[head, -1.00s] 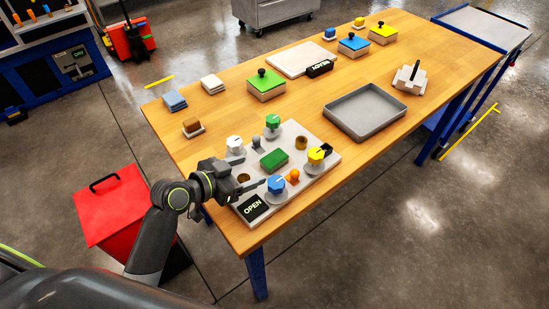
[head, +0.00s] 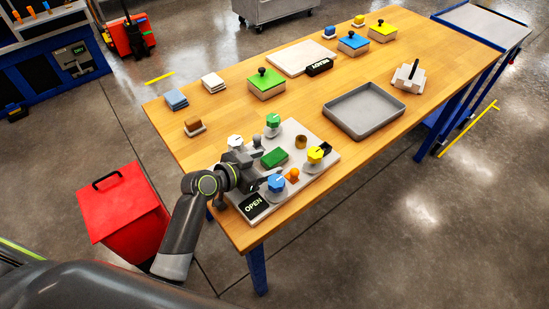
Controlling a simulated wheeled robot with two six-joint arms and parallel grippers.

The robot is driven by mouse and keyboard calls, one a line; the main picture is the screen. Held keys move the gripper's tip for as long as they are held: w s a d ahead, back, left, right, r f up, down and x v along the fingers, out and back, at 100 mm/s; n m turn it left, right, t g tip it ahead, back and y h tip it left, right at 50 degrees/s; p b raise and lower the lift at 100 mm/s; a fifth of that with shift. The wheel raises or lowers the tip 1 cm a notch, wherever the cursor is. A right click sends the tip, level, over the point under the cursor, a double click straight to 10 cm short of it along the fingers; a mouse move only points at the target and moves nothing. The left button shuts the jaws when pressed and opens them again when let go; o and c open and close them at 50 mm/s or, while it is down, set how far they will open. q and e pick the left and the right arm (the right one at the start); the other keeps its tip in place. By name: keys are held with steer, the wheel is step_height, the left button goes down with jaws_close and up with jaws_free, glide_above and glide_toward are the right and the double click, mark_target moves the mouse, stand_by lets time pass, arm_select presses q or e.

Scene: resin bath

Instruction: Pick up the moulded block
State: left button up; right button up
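A green block (head: 275,157) sits in the middle of a pale board (head: 318,172) at the table's near end; it is the likeliest moulded block, though I cannot be sure. My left gripper (head: 262,170) is over the board's left part, just left of the green block. Its fingers look apart, with nothing seen between them; the arm partly hides them. I cannot tell whether a finger touches the block. My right gripper is not in view.
Around the block stand a green knob (head: 272,121), white knob (head: 235,142), yellow knob (head: 315,153), blue knob (head: 276,182) and orange knob (head: 292,174). An OPEN sign (head: 255,206) lies at the front. A grey tray (head: 363,129) is behind right.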

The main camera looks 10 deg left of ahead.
arm_select(q)
steer(key=c, duration=0.9)
